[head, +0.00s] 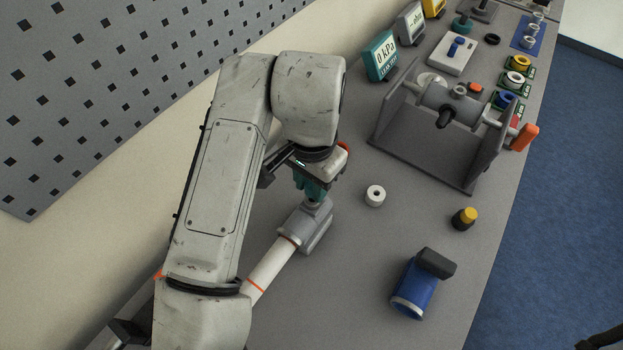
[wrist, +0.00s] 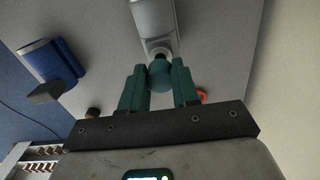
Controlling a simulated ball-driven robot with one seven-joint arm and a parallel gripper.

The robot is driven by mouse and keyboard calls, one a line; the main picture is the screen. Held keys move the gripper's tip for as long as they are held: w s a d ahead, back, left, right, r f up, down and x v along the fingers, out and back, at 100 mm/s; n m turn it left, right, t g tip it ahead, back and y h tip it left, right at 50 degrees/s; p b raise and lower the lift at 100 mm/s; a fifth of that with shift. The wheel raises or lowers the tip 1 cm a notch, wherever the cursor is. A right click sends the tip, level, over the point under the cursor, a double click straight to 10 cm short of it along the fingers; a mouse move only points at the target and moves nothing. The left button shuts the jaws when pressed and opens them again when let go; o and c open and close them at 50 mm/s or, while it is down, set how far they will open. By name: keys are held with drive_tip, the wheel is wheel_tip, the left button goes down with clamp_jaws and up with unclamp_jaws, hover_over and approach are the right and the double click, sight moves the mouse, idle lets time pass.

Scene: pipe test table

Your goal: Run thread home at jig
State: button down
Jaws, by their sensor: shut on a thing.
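My gripper (head: 313,193) points down at the top of a grey fitting (head: 318,228) on the table. A white pipe (head: 268,268) with orange bands runs into this fitting, partly behind my arm. In the wrist view, my teal fingers (wrist: 159,92) are shut on a teal rounded part (wrist: 160,74). The teal part sits against the end of a dark neck on the grey fitting (wrist: 155,20). Its thread is hidden, so I cannot tell how far it is screwed in.
A grey rig (head: 425,150) with an orange handle (head: 524,137) and a 0 kPa gauge (head: 381,56) are behind. The perforated wall panel is left.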

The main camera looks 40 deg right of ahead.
drive_tip(key=shift+f+b, duration=1)
drive_tip(key=shift+f, duration=0.35)
idle(0.5)
drive_tip(key=c, duration=1.4)
unclamp_jaws()
clamp_jaws()
drive_tip(key=shift+f+m+b, duration=0.2)
drive_tip(key=shift+m+b, duration=0.45)
drive_tip(key=shift+m, duration=0.25)
drive_tip(key=shift+w+m+b, duration=0.1)
drive_tip(key=shift+m+b, duration=0.45)
drive_tip(key=shift+m, duration=0.65)
drive_tip(key=shift+r+m, duration=0.25)
drive_tip(key=shift+m, duration=0.25)
